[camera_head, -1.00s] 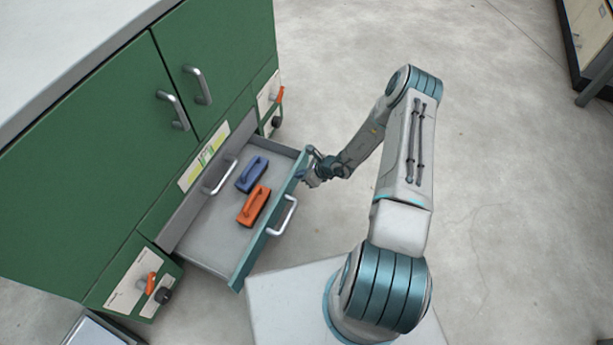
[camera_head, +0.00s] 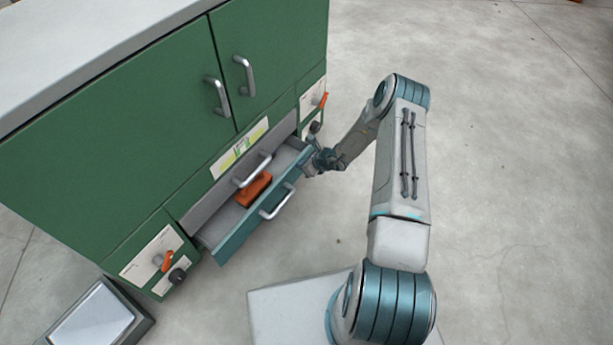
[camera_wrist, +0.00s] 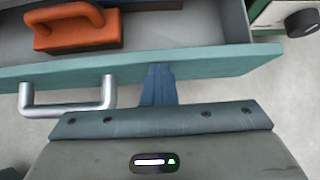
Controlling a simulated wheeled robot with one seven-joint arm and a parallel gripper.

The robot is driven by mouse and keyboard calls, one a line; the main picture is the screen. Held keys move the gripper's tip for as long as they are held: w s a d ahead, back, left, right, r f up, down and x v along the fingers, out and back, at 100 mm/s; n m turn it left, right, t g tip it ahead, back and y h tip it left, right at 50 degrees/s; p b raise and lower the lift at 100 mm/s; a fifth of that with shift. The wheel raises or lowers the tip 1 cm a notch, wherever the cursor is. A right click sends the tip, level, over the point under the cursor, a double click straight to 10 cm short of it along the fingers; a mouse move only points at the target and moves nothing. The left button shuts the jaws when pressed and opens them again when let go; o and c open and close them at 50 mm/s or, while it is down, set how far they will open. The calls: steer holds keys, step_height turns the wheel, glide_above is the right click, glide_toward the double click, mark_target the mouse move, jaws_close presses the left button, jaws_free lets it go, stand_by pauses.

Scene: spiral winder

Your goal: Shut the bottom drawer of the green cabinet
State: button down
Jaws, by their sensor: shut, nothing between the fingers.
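The green cabinet (camera_head: 120,135) stands on the left in the head view. Its bottom drawer (camera_head: 238,238) is partly open, with a teal front and a silver handle (camera_head: 277,203). An orange block with a grip (camera_head: 254,190) lies inside; it also shows in the wrist view (camera_wrist: 78,30). My gripper (camera_head: 309,168) is at the far right end of the drawer front. In the wrist view its closed fingers (camera_wrist: 158,84) meet the outer face of the teal front (camera_wrist: 215,63), right of the handle (camera_wrist: 66,102). The gripper is shut and empty.
Panels with orange and black knobs flank the drawer, left (camera_head: 160,262) and right (camera_head: 314,102). Two upper doors have silver handles (camera_head: 217,97). A grey tray-like box (camera_head: 98,318) sits on the floor at lower left. The floor to the right is clear.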

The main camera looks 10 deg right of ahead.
steer(key=w+a, duration=0.1)
steer(key=w+a+b, duration=0.1)
steer(key=w, duration=0.1)
steer(key=shift+w+a+f, duration=0.1)
steer(key=shift+a, duration=0.15)
steer(key=shift+w+a, duration=0.55)
steer(key=shift+a, duration=0.05)
